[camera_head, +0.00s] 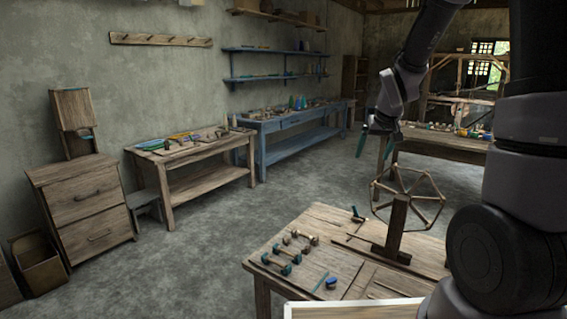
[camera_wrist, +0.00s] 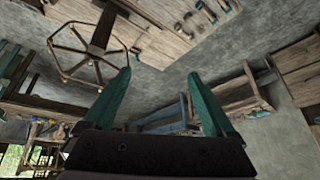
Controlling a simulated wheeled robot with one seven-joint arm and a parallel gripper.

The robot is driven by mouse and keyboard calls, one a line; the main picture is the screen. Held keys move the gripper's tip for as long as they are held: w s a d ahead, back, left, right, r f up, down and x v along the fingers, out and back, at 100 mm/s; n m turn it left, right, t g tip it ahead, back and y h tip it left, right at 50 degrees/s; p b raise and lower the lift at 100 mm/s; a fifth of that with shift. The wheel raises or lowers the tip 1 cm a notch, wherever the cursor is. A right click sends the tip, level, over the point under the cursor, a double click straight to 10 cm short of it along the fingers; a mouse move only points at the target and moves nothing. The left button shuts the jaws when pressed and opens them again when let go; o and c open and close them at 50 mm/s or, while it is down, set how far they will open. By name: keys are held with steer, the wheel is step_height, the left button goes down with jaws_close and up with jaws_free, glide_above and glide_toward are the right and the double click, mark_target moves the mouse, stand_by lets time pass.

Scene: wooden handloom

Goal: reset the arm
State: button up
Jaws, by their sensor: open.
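My gripper (camera_head: 374,144) hangs in the air to the upper left of the wooden wheel, with its green fingers pointing down. In the wrist view my gripper (camera_wrist: 160,100) shows two green fingers spread apart with nothing between them. My dark arm fills the right side of the head view. The view in the wrist camera is upside down.
A wooden wheel on a stand (camera_head: 397,228) rises from the near table (camera_head: 330,222), which also bears several spools (camera_head: 281,262). A drawer cabinet (camera_head: 84,208), a wooden side table (camera_head: 205,178) and a blue bench (camera_head: 300,137) line the wall. Open floor lies between.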

steer(key=s+a+r+m+y, duration=0.1)
steer(key=s+r, duration=0.7)
steer(key=s, duration=0.4)
steer(key=s+r+m+t, duration=0.1)
steer(key=s+r+m, duration=0.1)
steer(key=s+r, duration=0.7)
steer(key=shift+s+a+y, duration=0.35)
steer(key=shift+s+y, duration=0.05)
steer(key=shift+s, duration=1.25)
